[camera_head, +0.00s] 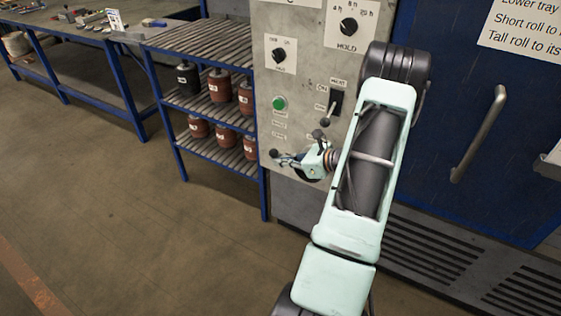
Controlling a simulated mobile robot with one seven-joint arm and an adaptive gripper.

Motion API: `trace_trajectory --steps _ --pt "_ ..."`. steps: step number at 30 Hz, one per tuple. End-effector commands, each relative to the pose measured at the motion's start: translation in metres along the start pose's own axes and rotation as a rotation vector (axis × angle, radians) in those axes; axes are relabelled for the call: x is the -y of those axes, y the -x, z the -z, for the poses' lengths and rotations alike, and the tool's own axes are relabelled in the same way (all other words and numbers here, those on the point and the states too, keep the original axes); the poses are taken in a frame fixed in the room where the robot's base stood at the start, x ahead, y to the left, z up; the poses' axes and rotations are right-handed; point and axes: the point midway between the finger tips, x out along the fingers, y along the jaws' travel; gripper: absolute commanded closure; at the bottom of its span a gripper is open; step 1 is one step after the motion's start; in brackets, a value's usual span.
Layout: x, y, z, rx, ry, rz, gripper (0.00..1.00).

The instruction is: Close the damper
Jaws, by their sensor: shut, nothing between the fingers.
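The grey control panel (297,60) stands in the middle of the head view. A black switch (336,103) with a small ball-ended lever (325,121) is on its right side. My gripper (284,160) is shut and empty, at the panel's lower part, pointing left. A small dark ball-like end (274,153) shows at its fingertips; I cannot tell whether the fingers touch it. A dark round part shows behind my gripper. My gripper and arm hide part of the lower panel. I cannot tell for certain which control is the damper, or its position.
A green button (279,103) and rotary knobs (349,25) are above my gripper. A blue rack (205,95) with several dark and red-brown rolls stands left. A blue door with a metal handle (480,134) is right. The floor at front left is clear.

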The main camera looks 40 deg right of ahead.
Motion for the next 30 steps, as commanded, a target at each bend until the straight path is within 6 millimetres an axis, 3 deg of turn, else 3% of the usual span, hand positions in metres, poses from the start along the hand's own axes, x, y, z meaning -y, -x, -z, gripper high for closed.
trace_trajectory --steps 1,5,12,15,21,30 --pt "0.004 0.0 -0.006 0.013 0.007 0.006 1.0" --pt "0.003 -0.006 0.005 0.012 0.006 0.003 1.0" --pt "-0.002 -0.022 0.041 0.003 0.004 -0.008 1.0" --pt "0.003 0.01 0.034 0.0 0.005 -0.001 1.0" --pt "0.006 0.052 0.035 0.0 0.003 -0.005 1.0" --pt "0.007 0.081 0.037 -0.001 0.002 -0.008 1.0"
